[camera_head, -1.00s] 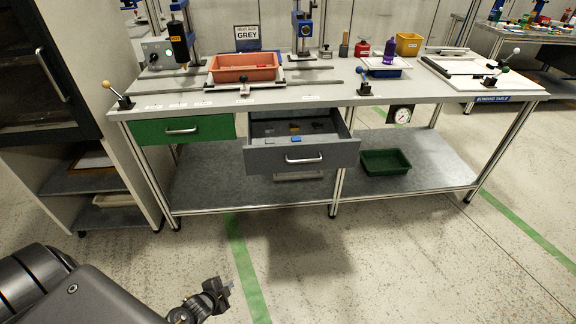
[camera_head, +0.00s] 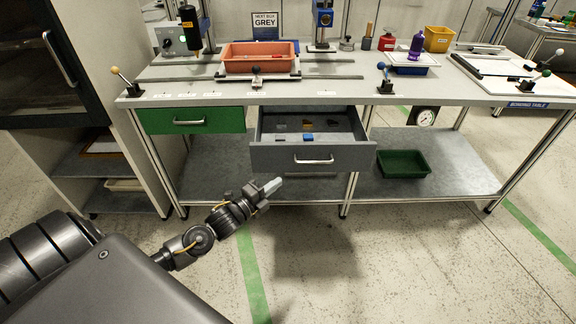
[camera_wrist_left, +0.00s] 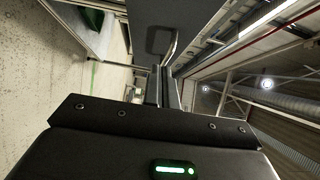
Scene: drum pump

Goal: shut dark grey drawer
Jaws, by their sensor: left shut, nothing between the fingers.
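The dark grey drawer (camera_head: 270,158) hangs pulled out under the bench top, right of the green drawer. Its silver bar handle (camera_head: 314,161) is on the front, and a blue piece and several small dark pieces lie inside. My left gripper (camera_head: 272,185) is shut and empty, in front of and below the drawer front, a little left of the handle. In the left wrist view the drawer front (camera_wrist_left: 192,30) with its handle (camera_wrist_left: 170,48) rises beyond the shut fingers (camera_wrist_left: 165,90). A gap seems to remain between fingertips and drawer. My right gripper is not in view.
The green drawer (camera_head: 216,121) is closed at left. The bench top (camera_head: 350,96) carries an orange tray (camera_head: 262,64) and presses. A dark green bin (camera_head: 403,164) sits on the lower shelf. A cabinet (camera_head: 50,75) stands at left. The floor in front is clear.

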